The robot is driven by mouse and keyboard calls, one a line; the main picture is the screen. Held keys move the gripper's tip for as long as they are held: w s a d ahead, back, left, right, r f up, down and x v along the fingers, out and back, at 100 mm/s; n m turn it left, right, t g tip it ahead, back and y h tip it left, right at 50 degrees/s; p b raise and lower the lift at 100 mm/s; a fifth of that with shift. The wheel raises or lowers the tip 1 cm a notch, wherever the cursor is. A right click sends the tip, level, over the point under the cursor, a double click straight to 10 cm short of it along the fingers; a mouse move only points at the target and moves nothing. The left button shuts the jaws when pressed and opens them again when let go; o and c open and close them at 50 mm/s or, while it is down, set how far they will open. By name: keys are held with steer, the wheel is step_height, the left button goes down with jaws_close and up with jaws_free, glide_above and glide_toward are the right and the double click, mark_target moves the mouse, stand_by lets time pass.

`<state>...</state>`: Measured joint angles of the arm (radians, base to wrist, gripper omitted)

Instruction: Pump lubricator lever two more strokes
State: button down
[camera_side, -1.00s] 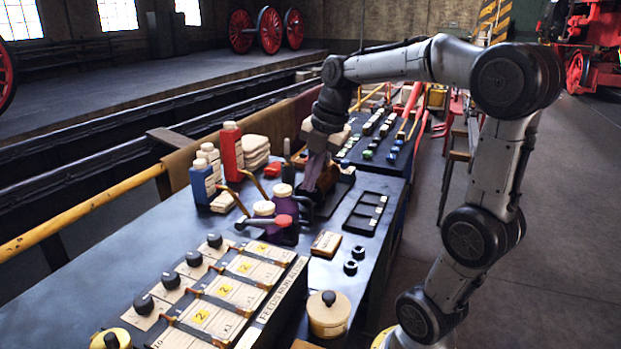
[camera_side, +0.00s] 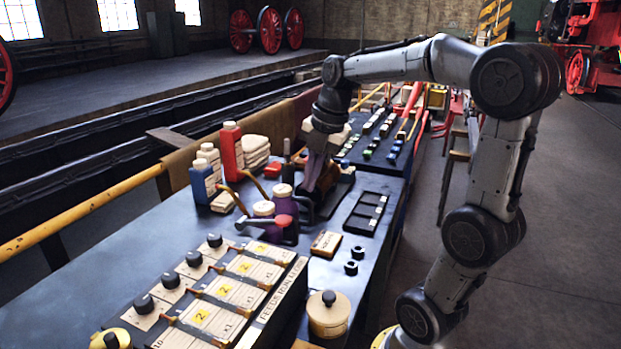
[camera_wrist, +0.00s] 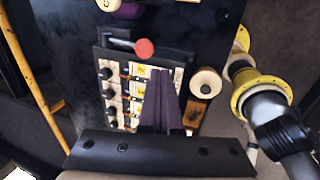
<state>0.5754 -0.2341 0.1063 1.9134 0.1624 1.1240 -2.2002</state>
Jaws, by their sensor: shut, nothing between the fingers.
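The lubricator lever is a grey bar with a red knob (camera_side: 283,221), beside the purple oil cans (camera_side: 284,203) on the bench in the side view. In the wrist view the red knob (camera_wrist: 145,48) sits at the right end of the grey bar, above a dark housing. My gripper (camera_side: 309,188) points down, behind and to the right of the knob in the side view. In the wrist view my gripper (camera_wrist: 160,73) has its fingers together and empty, with their tips below the knob in the picture. Contact with the lever cannot be told.
The feed panel with several black knobs (camera_side: 193,259) and yellow tags fills the near bench. A cream lidded pot (camera_side: 328,314), nuts (camera_side: 351,268) and a dark tray (camera_side: 366,212) lie to the right. Blue (camera_side: 202,181) and red bottles (camera_side: 231,150) stand at the back left.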

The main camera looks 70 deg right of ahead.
steer(key=r+m+t+y, duration=0.1)
steer(key=r+m+t, duration=0.15)
steer(key=m, duration=0.45)
glide_above(243, 218)
steer(key=s+d, duration=0.1)
steer(key=shift+y, duration=0.3)
steer(key=w+f, duration=0.2)
steer(key=w+a+f, duration=0.1)
steer(key=w+f, duration=0.1)
steer(key=shift+f, duration=0.1)
steer(key=shift+f, duration=0.1)
steer(key=shift+s+f, duration=0.45)
steer(key=shift+f, duration=0.95)
steer(key=shift+s+f, duration=0.4)
steer(key=shift+f, duration=0.95)
steer(key=shift+s+f, duration=0.45)
steer(key=shift+f, duration=0.95)
steer(key=shift+f, duration=0.1)
steer(key=shift+s+f, duration=0.15)
steer(key=shift+f, duration=0.1)
